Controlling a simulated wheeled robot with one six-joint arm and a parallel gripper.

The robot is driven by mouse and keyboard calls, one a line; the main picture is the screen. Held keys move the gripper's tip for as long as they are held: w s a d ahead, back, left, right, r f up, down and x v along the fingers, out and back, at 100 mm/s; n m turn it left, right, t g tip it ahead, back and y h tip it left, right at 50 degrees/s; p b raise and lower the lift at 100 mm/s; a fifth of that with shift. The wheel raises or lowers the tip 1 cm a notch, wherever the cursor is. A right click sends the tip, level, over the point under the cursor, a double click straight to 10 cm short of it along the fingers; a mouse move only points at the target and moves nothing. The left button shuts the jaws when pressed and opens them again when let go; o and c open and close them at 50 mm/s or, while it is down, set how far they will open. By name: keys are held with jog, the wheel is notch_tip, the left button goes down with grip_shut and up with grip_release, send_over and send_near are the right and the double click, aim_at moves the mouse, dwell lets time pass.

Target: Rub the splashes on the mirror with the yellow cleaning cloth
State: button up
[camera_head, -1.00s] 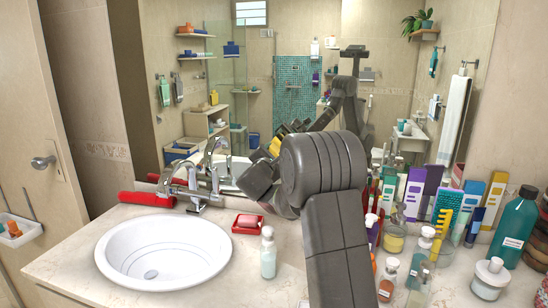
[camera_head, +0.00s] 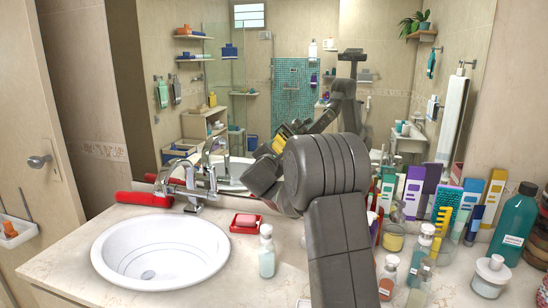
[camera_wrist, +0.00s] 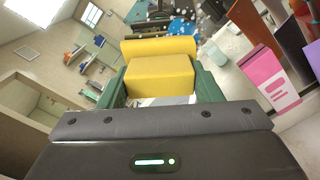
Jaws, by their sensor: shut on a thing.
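The yellow cleaning cloth (camera_wrist: 158,77) is a folded, block-like pad between the green fingers of my gripper (camera_wrist: 160,88) in the wrist view. My gripper is shut on it. A second yellow shape right behind it looks like its reflection, close to the cloth; I cannot tell whether cloth and glass touch. The mirror (camera_head: 290,60) fills the wall behind the counter and reflects my arm and a bit of yellow. Pale spots (camera_wrist: 212,14) near the top of the wrist view look like splashes, beyond and right of the cloth. In the head view my arm hides the gripper.
The white sink (camera_head: 160,250) and chrome faucet (camera_head: 205,185) are left of my arm. A red soap dish (camera_head: 246,224) and a small bottle (camera_head: 267,252) stand near it. Boxes, bottles and a teal bottle (camera_head: 513,225) crowd the right; a pink box (camera_wrist: 270,78) is close in the wrist view.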

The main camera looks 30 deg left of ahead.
jog(key=shift+w+d+f+b, duration=0.1)
jog(key=shift+w+d+b, duration=0.05)
jog(key=shift+d+b, duration=0.4)
jog(key=shift+w+d+f+b, duration=0.1)
jog(key=shift+d+b, duration=0.3)
jog(key=shift+b, duration=0.1)
jog(key=shift+d+r, duration=0.15)
jog(key=shift+d, duration=0.05)
jog(key=d+b, duration=0.1)
jog(key=b, duration=0.1)
jog(key=w+d+b, duration=0.1)
jog(key=d+b, duration=0.1)
jog(key=shift+w+d, duration=0.1)
jog(key=shift+w, duration=0.05)
jog(key=shift+b, duration=0.45)
